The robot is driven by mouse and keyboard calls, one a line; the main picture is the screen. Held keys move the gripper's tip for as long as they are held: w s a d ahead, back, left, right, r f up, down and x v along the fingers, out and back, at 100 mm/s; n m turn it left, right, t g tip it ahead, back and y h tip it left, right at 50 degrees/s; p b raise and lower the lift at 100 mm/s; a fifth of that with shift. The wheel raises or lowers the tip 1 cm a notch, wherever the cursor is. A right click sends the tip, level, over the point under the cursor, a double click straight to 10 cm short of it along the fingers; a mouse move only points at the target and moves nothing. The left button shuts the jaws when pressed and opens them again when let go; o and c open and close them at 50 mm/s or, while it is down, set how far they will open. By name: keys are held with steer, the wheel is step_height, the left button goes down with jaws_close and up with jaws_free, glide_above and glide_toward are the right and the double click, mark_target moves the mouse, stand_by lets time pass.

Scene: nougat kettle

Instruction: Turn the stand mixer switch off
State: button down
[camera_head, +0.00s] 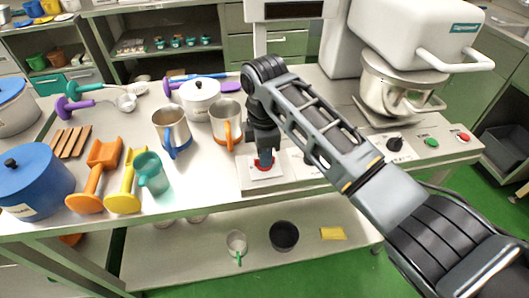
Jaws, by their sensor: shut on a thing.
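The stand mixer (410,35) is white and stands at the right of the table, its steel bowl (385,88) under the head. In front of it on the table's front strip are a black knob (394,144), a green button (432,142) and a red button (463,137). My gripper (264,153) points down left of these, at a red knob (264,164) on a small white plate (268,174). It is shut on the red knob, which its fingers partly hide. I cannot tell which control is the mixer's switch.
Steel jugs with blue (171,128) and orange (227,122) handles stand close left of my gripper. My arm crosses the right half, hiding part of the table.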

stand_by(0.4)
steer(key=c, duration=1.1)
jaws_free()
steer(key=shift+c, duration=0.2)
steer(key=shift+r, duration=0.1)
step_height(320, 180, up, 8)
steer(key=shift+f+b, duration=0.2)
steer(key=shift+b, duration=0.4)
